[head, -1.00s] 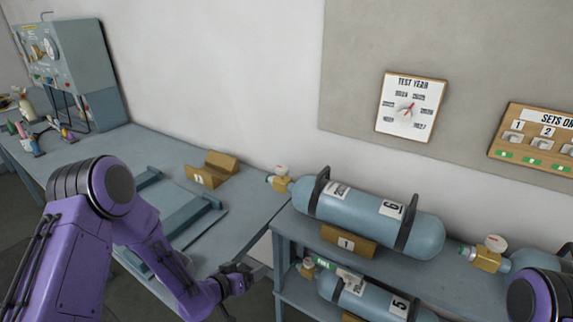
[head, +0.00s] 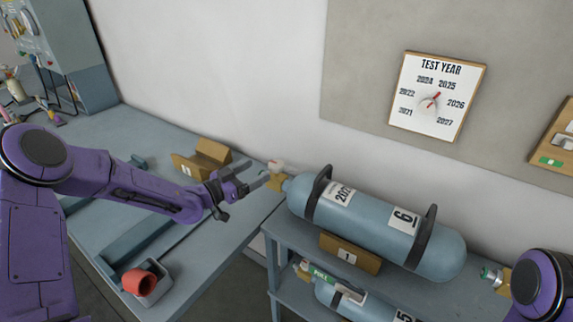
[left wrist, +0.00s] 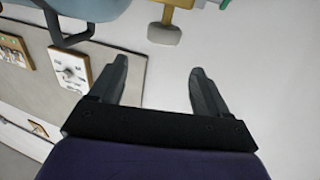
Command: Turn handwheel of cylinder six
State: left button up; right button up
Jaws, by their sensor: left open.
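Cylinder six (head: 385,225) is a blue-grey bottle labelled 6, lying strapped on the upper shelf. A brass valve (head: 277,184) with a pale round part on top is at its left end. My left gripper (head: 251,176) is open and empty, its fingers pointing at this valve from the left and close to it.
Another cylinder (head: 335,295) lies on the lower shelf. A wooden block (head: 201,160) and a grey box (head: 157,294) with a red ring (head: 139,283) stand on the left bench (head: 205,255). A test year dial board (head: 437,95) hangs on the wall.

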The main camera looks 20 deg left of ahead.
aim_at(282, 161)
pick_arm(q)
jog(key=shift+w+d+f+b, duration=0.1)
jog(key=shift+w+f+b, duration=0.15)
jog(key=shift+f, duration=0.15)
jog(key=shift+w+d+f+b, duration=0.1)
jog(key=shift+f+b, duration=0.15)
jog(key=shift+f, duration=0.1)
jog(key=p+x, duration=0.2)
jog(key=x, duration=0.7)
jog(key=shift+w+d+p, duration=0.1)
jog(key=shift+w+p, duration=0.1)
jog(key=shift+p, duration=0.1)
jog(key=shift+w+d, duration=0.15)
jog(key=shift+w, duration=0.25)
pick_arm(e)
jog(key=shift+w+r, duration=0.3)
jog(key=shift+r, duration=0.1)
pick_arm(q)
jog(key=shift+s, duration=0.1)
jog(key=c, duration=1)
jog(key=shift+o, duration=0.2)
jog(key=shift+f+n+y, duration=0.1)
jog(key=shift+n+y, duration=0.3)
pick_arm(e)
jog(key=shift+f, duration=0.25)
